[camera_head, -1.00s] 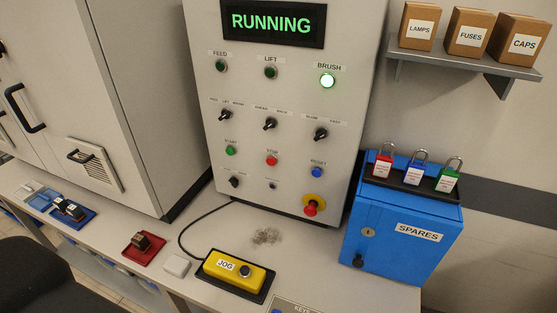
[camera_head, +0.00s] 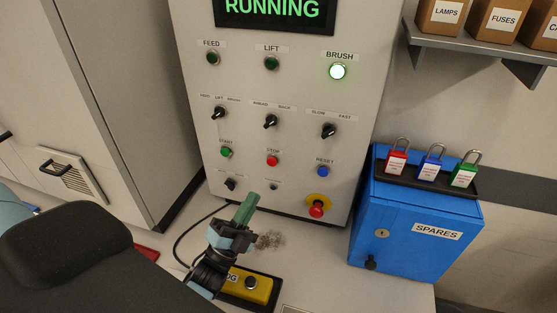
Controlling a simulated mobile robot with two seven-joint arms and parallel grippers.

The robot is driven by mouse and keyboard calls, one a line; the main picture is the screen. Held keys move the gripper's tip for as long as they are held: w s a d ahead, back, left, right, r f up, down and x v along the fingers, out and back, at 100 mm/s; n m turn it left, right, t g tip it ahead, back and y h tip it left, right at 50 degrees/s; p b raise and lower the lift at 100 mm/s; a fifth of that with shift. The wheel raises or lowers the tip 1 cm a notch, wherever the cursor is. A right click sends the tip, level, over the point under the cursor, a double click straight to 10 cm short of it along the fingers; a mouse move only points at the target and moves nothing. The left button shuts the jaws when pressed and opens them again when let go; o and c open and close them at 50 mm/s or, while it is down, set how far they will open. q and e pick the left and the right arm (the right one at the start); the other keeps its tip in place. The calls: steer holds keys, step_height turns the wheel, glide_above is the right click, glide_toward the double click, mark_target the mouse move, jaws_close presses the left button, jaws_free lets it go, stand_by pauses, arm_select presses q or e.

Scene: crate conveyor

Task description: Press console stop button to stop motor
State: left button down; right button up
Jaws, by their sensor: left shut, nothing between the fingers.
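The red stop button (camera_head: 272,160) sits under a STOP label in the middle of the console (camera_head: 295,120). The green start button (camera_head: 226,152) is to its left and the blue reset button (camera_head: 323,171) to its right. The display (camera_head: 275,10) reads RUNNING, and the BRUSH lamp (camera_head: 337,72) is lit green. My left gripper (camera_head: 249,200) is shut and empty, its green-tipped fingers pointing up toward the console's lower part. It is below and left of the stop button and appears apart from it. My right gripper is not in view.
A red mushroom button (camera_head: 316,208) on a yellow base is at the console's lower right. The yellow JOG box (camera_head: 262,288) is partly hidden by my left arm. A blue SPARES box (camera_head: 410,240) with padlocks stands right. A dark chair back (camera_head: 65,240) fills the lower left.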

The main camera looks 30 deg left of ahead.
mark_target(272, 162)
arm_select(q)
steer(key=shift+r+m+h, duration=0.25)
steer(key=shift+m+h, duration=0.05)
steer(key=shift+d, duration=0.1)
steer(key=shift+w, duration=0.15)
